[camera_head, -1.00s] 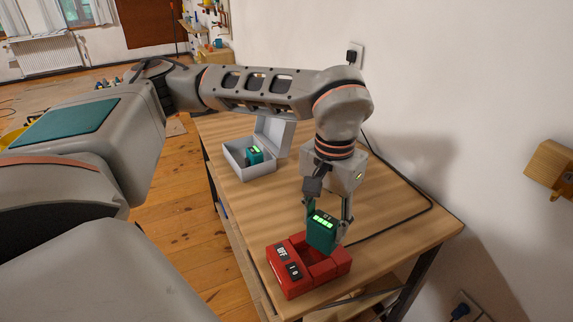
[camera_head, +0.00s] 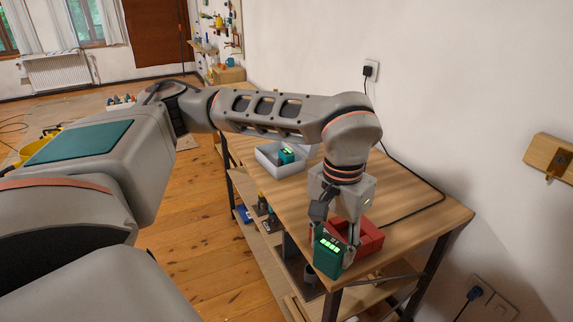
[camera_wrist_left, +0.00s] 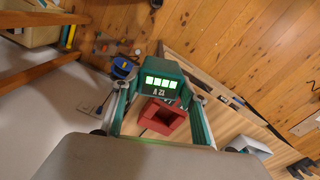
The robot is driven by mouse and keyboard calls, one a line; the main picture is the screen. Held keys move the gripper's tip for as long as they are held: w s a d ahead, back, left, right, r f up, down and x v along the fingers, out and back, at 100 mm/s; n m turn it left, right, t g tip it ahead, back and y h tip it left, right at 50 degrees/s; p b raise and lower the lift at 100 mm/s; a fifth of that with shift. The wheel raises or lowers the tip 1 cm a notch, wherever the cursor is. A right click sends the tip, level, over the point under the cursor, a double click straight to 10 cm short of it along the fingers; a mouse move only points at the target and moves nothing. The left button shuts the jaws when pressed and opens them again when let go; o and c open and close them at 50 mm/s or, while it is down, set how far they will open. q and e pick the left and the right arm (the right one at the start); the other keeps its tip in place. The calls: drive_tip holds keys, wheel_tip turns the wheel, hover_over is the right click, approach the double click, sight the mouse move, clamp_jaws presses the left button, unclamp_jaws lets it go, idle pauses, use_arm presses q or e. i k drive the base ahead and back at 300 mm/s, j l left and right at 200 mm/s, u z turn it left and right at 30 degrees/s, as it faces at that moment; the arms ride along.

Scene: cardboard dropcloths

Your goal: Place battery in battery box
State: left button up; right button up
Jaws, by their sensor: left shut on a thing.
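A teal-green battery (camera_head: 328,258) with lit green bars is held between the fingers of my left gripper (camera_head: 334,244). It is at the near end of the table, in front of the red charger (camera_head: 369,238), and looks clear of it. In the left wrist view the battery (camera_wrist_left: 162,82) sits between both fingers, with the red charger (camera_wrist_left: 163,112) below it in the picture. A light grey open box (camera_head: 291,168) stands farther back on the table, with another green battery (camera_head: 286,156) inside. My arm hides part of the box and charger. My right gripper is not in view.
The wooden table (camera_head: 415,212) has bare room at right, crossed by a black cable (camera_head: 420,207). A lower shelf (camera_head: 272,238) holds tools. A white wall stands close behind, with a wooden holder (camera_head: 552,158).

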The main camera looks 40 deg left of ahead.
sight(274, 158)
drive_tip(key=z, duration=1.1)
drive_tip(key=k+j, duration=0.1)
drive_tip(key=j, duration=0.5)
drive_tip(key=k+j, duration=0.15)
drive_tip(key=j, duration=0.45)
drive_tip(key=k+j, duration=0.1)
drive_tip(key=j, duration=0.5)
drive_tip(key=k+j, duration=0.1)
drive_tip(key=j, duration=0.5)
drive_tip(key=k+j, duration=0.1)
drive_tip(key=j, duration=0.5)
drive_tip(key=k+j+z, duration=0.1)
drive_tip(key=j, duration=0.5)
drive_tip(key=k+j, duration=0.15)
drive_tip(key=j, duration=0.45)
drive_tip(key=k+j, duration=0.15)
drive_tip(key=j, duration=0.45)
